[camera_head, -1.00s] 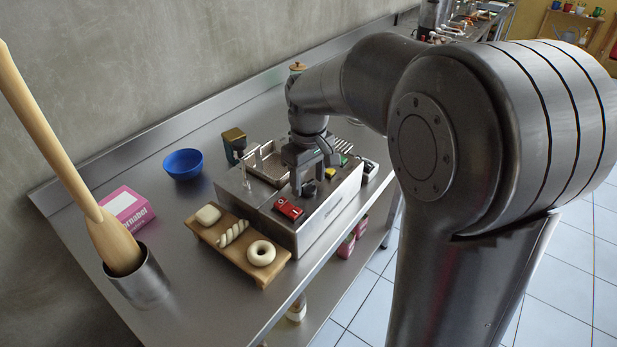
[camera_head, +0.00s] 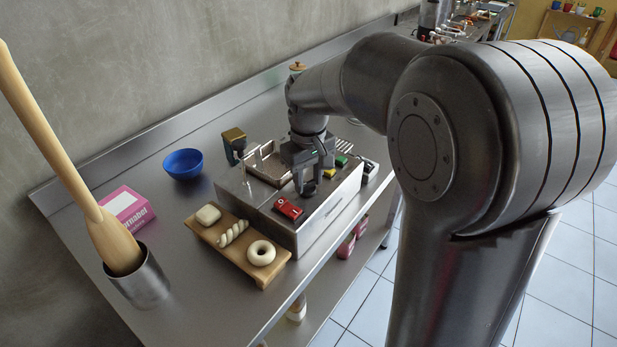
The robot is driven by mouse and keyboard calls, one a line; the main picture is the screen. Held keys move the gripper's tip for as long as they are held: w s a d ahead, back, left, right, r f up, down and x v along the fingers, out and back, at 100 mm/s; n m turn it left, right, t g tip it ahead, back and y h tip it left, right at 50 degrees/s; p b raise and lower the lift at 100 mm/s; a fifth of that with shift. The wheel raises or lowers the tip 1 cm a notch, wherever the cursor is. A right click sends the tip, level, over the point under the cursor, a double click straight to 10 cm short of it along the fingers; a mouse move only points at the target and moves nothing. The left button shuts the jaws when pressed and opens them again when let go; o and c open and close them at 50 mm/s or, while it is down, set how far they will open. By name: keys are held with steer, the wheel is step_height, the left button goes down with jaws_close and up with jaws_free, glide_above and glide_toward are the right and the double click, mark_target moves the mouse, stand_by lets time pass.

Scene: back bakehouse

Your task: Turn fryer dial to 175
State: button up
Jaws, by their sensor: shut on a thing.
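The fryer (camera_head: 318,226) is a steel box on the counter with an open basin at its back. Its dial (camera_head: 307,191) is a small dark knob on the top, between a red switch and green and yellow buttons. My gripper (camera_head: 309,184) points down from above and is shut on the dial. The fingers hide much of the dial, and its setting and any numbers are too small to read.
A red switch (camera_head: 289,208) sits just left of the gripper. Green (camera_head: 341,160) and yellow (camera_head: 336,172) buttons lie to its right. A wooden board (camera_head: 222,246) with dough pieces stands in front of the fryer. A blue bowl (camera_head: 183,164) and pink box (camera_head: 127,207) stand left.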

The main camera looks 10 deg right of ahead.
steer(key=m, duration=1)
steer(key=shift+a+m, duration=0.1)
steer(key=shift+m, duration=1.9)
steer(key=o, duration=1)
steer(key=shift+r, duration=0.1)
